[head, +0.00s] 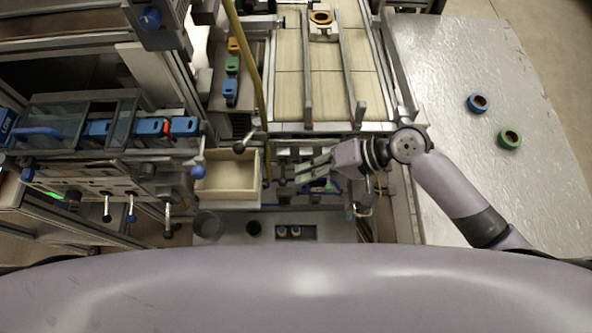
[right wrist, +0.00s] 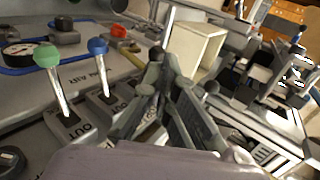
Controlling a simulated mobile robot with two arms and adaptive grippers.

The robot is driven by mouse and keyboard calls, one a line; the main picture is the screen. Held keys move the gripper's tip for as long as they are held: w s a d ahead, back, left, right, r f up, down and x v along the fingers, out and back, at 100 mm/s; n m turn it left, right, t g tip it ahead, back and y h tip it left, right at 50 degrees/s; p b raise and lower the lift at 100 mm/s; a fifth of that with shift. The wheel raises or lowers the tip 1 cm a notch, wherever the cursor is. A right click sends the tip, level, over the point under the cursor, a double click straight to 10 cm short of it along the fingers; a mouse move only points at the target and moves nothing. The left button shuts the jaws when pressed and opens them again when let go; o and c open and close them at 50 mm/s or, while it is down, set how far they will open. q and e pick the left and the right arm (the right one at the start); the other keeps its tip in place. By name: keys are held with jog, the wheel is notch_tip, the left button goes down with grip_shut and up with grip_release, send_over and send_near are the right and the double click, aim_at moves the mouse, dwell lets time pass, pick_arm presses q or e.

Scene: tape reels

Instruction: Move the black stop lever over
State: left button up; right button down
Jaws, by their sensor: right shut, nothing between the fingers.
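My right gripper (head: 299,173) reaches in from the right in the head view, low over the machine below the conveyor end. Its fingers are together and empty, and they also show in the right wrist view (right wrist: 160,78). A lever with a black ball knob (head: 239,147) stands to the left of the gripper, apart from it, by the wooden box. Other black-knobbed levers (head: 107,219) are on the panel at the far left. I cannot tell for certain which is the stop lever. In the wrist view a green-knobbed lever (right wrist: 48,56) and a blue-knobbed lever (right wrist: 97,47) stand left of the fingers. My left gripper is out of view.
The open wooden box (head: 228,194) lies left of the gripper. A metal table (head: 455,75) at the right holds a blue reel (head: 469,103) and a green reel (head: 502,138).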

aim_at(283, 174)
jog(key=shift+p+x, duration=0.3)
jog(key=shift+x, duration=1.2)
jog(key=shift+s+d+f+n+t+b, duration=0.1)
jog(key=shift+s+f+n+t+b, duration=0.25)
jog(key=shift+f+t, duration=0.15)
jog(key=f+n+t+b, duration=0.2)
jog(key=b, duration=0.1)
jog(key=shift+s+f, duration=0.25)
jog(key=shift+s, duration=0.15)
jog(key=shift+r+p, duration=0.75)
jog(key=shift+p, duration=0.1)
jog(key=shift+r, duration=0.1)
